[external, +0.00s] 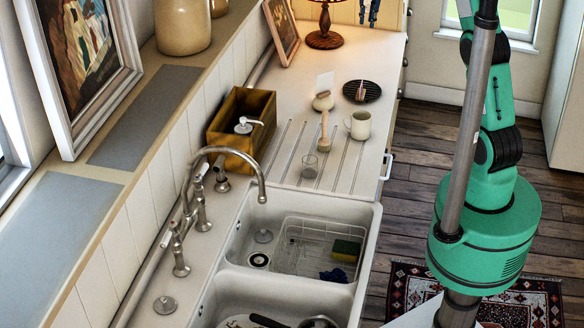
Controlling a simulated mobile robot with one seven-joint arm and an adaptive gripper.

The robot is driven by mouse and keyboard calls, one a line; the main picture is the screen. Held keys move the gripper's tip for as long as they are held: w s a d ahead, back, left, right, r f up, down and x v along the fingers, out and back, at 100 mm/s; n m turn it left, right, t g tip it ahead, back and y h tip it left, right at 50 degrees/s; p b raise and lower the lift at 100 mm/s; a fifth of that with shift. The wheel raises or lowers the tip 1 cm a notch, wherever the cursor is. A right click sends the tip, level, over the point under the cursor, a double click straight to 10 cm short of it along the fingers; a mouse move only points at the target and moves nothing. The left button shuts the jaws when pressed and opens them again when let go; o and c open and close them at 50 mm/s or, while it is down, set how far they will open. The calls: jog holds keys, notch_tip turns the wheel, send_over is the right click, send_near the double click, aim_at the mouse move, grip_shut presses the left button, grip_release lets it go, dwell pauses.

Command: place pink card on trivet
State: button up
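A round black trivet (374,88) lies on the white counter near its right edge. A small pinkish upright piece (361,92), apparently the pink card, stands on the trivet or just in front of its middle; its exact contact is too small to tell. Two dark blue finger-like tips at the top edge appear to be my gripper (368,13). They are apart, with nothing visible between them, and are well above the trivet in the picture. The rest of the gripper is cut off.
A white card in a round holder (323,101), a brush (324,135), a white mug (358,125) and a glass (308,166) stand near the trivet. A lamp (324,36) and leaning picture (281,27) are behind. The sink (365,240) is in front.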

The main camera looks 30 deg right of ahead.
jog(key=s+a+r+n+t, duration=0.1)
jog(key=s+a+r, duration=0.25)
jog(key=s, duration=0.45)
jog(key=s+a+r+n, duration=0.1)
jog(key=s+a+r, duration=0.1)
jog(key=s+r, duration=0.45)
jog(key=s+a+r+n+t, duration=0.1)
jog(key=s+a+r, duration=0.2)
jog(key=s, duration=0.7)
jog(key=s+a+f+n+t, duration=0.1)
jog(key=s+a, duration=0.1)
jog(key=s, duration=0.9)
jog(key=s+a+f+n, duration=0.1)
jog(key=s+f+n, duration=0.1)
jog(key=s, duration=1)
jog(key=shift+a+f+t, duration=0.3)
jog(key=shift+a+t, duration=0.05)
jog(key=shift+t, duration=0.05)
notch_tip(320, 180, down, 16)
jog(key=b, duration=1.6)
jog(key=shift+f, duration=0.25)
